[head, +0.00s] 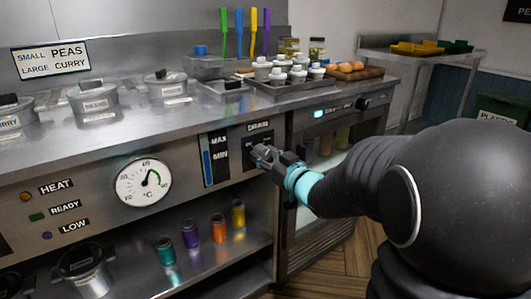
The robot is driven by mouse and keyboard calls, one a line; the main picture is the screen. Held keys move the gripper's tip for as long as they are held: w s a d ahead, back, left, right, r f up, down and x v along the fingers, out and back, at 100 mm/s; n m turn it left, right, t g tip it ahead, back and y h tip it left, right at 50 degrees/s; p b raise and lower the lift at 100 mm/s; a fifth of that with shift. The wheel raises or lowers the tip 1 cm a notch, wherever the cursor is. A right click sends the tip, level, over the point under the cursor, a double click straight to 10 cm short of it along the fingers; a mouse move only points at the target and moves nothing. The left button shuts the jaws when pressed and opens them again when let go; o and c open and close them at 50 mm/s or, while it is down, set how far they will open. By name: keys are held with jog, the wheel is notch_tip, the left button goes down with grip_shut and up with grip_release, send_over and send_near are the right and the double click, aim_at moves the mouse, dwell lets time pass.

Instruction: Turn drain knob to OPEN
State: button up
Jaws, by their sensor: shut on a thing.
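The drain panel (258,127), a dark plate labelled DRAIN, is on the front of the steel range, right of the MAX/MIN level gauge (216,158). My gripper (259,153) reaches in from the right and is at the lower part of this panel. Its jaws are shut on the drain knob, which is mostly hidden behind the fingers. I cannot tell which way the knob points, and no OPEN mark is legible.
A round temperature dial (143,184) and HEAT, READY and LOW lamps are to the left. Coloured jars (219,228) stand on the shelf below. Lidded pots (93,98) line the counter. A glass-fronted cabinet (325,150) stands right of the panel, behind my arm.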

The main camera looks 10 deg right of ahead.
jog(key=shift+m, duration=0.3)
jog(key=o, duration=1.1)
jog(key=shift+o, duration=0.2)
jog(key=v, duration=1.2)
